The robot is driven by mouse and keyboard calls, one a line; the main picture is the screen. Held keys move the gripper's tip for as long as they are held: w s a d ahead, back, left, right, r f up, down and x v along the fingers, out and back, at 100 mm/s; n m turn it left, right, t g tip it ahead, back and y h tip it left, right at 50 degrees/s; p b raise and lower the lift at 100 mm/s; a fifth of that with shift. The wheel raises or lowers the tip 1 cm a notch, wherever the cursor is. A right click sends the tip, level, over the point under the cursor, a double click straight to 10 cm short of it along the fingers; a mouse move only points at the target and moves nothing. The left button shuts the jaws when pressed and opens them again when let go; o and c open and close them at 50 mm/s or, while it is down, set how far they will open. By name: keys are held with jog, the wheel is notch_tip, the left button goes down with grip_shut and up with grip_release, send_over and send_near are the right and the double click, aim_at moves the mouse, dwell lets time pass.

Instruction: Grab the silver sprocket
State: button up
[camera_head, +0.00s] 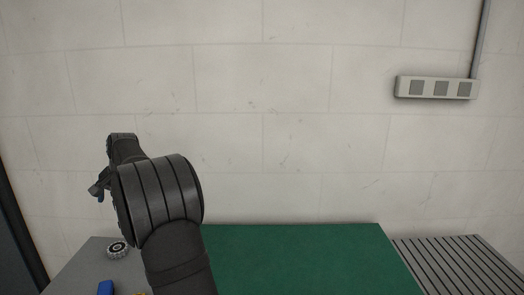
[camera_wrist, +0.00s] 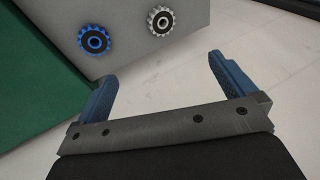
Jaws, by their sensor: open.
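The silver sprocket (camera_wrist: 152,20) lies on the grey tabletop at the top of the wrist view, with teeth around a dark centre. A toothed metal sprocket (camera_head: 117,250) also lies on the grey surface at lower left in the head view. In the wrist view, my gripper (camera_wrist: 163,68) is open and empty, its two blue fingers apart. The sprocket is beyond the fingertips, outside the jaws. In the head view my gripper (camera_head: 99,189) is at left, above the surface, mostly hidden by my wrist.
A blue sprocket (camera_wrist: 83,39) lies left of the silver one in the wrist view. A blue item (camera_head: 106,288) is cut off at the head view's bottom edge. A green mat (camera_head: 300,260) lies to the right, then a ribbed grey surface (camera_head: 455,265). The grey tabletop (camera_wrist: 125,50) ends above pale floor.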

jog(key=shift+c, duration=0.9)
jog(key=n, duration=1.4)
send_near(117, 247)
jog(key=shift+w+a+f+g, duration=0.1)
jog(key=shift+w+f+g, duration=0.1)
jog(key=shift+f, duration=0.3)
jog(key=shift+w+a+f+g, duration=0.1)
jog(key=shift+a+f+g, duration=0.1)
jog(key=shift+f, duration=0.35)
jog(key=shift+x, duration=3.15)
jog(key=shift+w+r, duration=0.1)
jog(key=shift+w, duration=0.1)
jog(key=c, duration=1.3)
jog(key=shift+c, duration=0.2)
